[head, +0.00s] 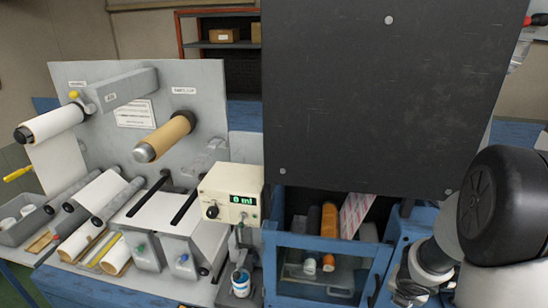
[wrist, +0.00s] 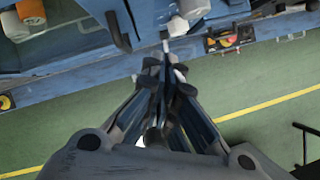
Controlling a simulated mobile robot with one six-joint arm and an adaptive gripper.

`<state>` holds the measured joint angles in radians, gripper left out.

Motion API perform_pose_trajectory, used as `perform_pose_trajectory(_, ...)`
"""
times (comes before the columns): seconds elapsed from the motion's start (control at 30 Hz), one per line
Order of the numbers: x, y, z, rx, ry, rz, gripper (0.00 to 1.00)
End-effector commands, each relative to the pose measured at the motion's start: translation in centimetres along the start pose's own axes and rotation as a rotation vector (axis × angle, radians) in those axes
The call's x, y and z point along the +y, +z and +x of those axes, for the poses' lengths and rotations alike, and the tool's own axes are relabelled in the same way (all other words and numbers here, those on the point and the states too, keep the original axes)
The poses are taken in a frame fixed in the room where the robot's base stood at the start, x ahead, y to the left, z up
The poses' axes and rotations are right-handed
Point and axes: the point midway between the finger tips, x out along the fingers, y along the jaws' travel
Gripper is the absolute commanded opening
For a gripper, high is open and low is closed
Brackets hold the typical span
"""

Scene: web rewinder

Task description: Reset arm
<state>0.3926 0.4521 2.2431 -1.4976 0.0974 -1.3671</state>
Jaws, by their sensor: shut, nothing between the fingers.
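My gripper (wrist: 165,85) shows in the wrist view, its fingers drawn together with nothing between them. It points over the blue machine frame edge (wrist: 80,78), with green floor beneath. In the head view my arm fills the lower right corner, and my gripper cannot be made out there. The web rewinder (head: 205,85) stands at the left, with a white roll (head: 52,123) and a brown roll (head: 166,136) on its upright grey panel.
A large dark panel (head: 385,85) stands upright at centre right. Below it is a blue open bin (head: 325,246) holding rolls. A control box (head: 231,190) reads "0 ml" above a small cup (head: 241,283). Green floor (wrist: 265,80) with a yellow line is open.

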Motion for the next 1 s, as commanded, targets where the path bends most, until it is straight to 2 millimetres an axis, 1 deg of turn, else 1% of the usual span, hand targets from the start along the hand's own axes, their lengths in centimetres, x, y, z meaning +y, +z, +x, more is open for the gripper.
perform_pose_trajectory(0.03,0.2,0.1,0.0,-0.062,-0.015,0.151,0.0)
perform_pose_trajectory(0.13,-0.1,0.0,-2.1,-0.148,-0.034,0.48,0.0)
perform_pose_trajectory(0.17,-0.2,-0.3,-2.8,-0.167,-0.035,0.582,0.0)
perform_pose_trajectory(0.2,-0.3,-0.9,-3.6,-0.189,-0.031,0.715,0.0)
perform_pose_trajectory(0.27,-0.6,-2.3,-4.6,-0.21,-0.02,0.916,0.0)
perform_pose_trajectory(0.3,-0.7,-3.5,-5.3,-0.216,-0.01,1.049,0.0)
perform_pose_trajectory(0.37,-0.8,-5.6,-6.0,-0.212,0.007,1.249,0.0)
perform_pose_trajectory(0.4,-0.9,-7.2,-6.4,-0.2,0.019,1.381,0.0)
perform_pose_trajectory(0.47,-0.8,-10.0,-6.8,-0.167,0.035,1.575,0.0)
perform_pose_trajectory(0.5,-0.7,-12.0,-7.0,-0.135,0.044,1.7,0.0)
perform_pose_trajectory(0.57,-0.4,-15.1,-7.1,-0.073,0.05,1.879,0.0)
perform_pose_trajectory(0.6,-0.2,-17.2,-7.2,-0.025,0.048,1.989,0.0)
perform_pose_trajectory(0.67,0.3,-20.2,-7.2,0.053,0.039,2.133,0.0)
perform_pose_trajectory(0.7,0.5,-22.0,-7.3,0.105,0.026,2.216,0.0)
perform_pose_trajectory(0.8,1.2,-25.6,-7.5,0.22,-0.011,2.366,0.0)
perform_pose_trajectory(0.9,1.7,-27.7,-7.8,0.295,-0.045,2.451,0.0)
perform_pose_trajectory(1.0,1.9,-28.4,-8.0,0.328,-0.062,2.485,0.0)
